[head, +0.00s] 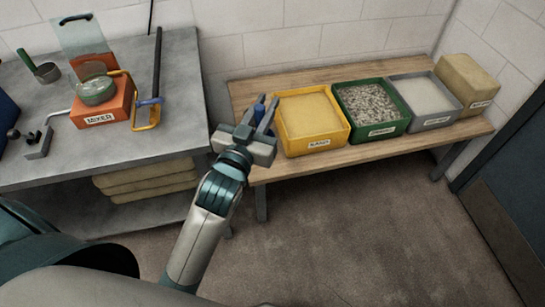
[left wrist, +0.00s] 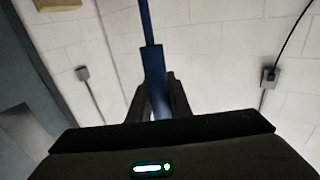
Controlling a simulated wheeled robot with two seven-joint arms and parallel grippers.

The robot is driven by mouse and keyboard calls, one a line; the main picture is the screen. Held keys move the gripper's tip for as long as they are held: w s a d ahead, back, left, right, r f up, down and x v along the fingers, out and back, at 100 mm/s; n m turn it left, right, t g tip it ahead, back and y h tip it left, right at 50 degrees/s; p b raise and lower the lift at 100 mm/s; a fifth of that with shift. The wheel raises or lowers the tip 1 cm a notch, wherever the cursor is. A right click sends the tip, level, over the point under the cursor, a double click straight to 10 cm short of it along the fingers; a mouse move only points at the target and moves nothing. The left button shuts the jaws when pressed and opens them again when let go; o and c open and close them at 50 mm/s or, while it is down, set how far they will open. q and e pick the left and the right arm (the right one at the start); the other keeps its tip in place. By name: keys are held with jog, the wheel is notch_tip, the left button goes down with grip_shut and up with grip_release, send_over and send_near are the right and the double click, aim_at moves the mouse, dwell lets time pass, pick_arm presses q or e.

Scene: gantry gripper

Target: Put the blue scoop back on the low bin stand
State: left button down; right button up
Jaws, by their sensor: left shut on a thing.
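The blue scoop (left wrist: 154,75) rises from between the fingers of my left gripper (left wrist: 160,98) in the left wrist view; only its straight blue handle shows there. In the head view my left gripper (head: 261,120) is shut on the scoop, and a small blue part (head: 260,108) shows between its fingers. The gripper is at the left end of the low wooden bin stand (head: 262,172), just left of the yellow bin. I cannot tell its height over the wood. The scoop's bowl is not clearly visible. My right gripper is not in view.
The stand holds a yellow sand bin (head: 317,145), a green gravel bin (head: 385,130), a grey bin (head: 440,118) and a tan block (head: 468,85). Bare wood shows behind the gripper.

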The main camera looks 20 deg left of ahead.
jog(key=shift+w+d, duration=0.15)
